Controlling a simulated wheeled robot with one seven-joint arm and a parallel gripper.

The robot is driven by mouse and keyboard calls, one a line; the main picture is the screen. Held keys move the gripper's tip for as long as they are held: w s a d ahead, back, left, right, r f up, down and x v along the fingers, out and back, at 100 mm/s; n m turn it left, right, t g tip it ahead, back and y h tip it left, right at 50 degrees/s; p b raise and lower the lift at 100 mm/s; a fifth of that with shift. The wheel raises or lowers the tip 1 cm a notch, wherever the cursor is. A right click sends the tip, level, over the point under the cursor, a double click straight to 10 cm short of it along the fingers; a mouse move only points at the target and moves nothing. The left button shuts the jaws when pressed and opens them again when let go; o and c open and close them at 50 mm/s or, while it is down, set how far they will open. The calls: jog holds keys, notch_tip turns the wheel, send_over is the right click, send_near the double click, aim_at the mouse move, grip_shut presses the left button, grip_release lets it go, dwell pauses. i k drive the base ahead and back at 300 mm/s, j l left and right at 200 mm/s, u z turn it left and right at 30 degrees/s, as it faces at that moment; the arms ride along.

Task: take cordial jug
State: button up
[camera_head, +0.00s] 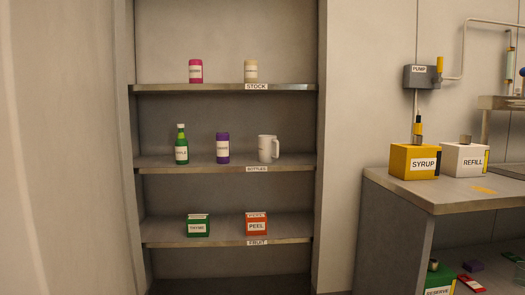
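A white jug (268,148) with a handle on its right side stands upright at the right of the middle shelf (218,165). The shelf's front label reads BOTTLES. Any writing on the jug is too small to read, so I cannot confirm it is the cordial one. A purple container (222,148) and a green bottle (181,145) stand to its left, apart from it. My gripper is not in view.
The STOCK shelf (190,88) above holds a pink can and a cream can. The FRUIT shelf (225,237) below holds a green and a red box. A counter (440,195) with SYRUP and REFILL boxes juts out at right.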

aim_at(268, 146)
jog(key=i+z, duration=0.1)
jog(key=i, duration=0.45)
jog(key=i+j+z, duration=0.1)
jog(key=i, duration=0.4)
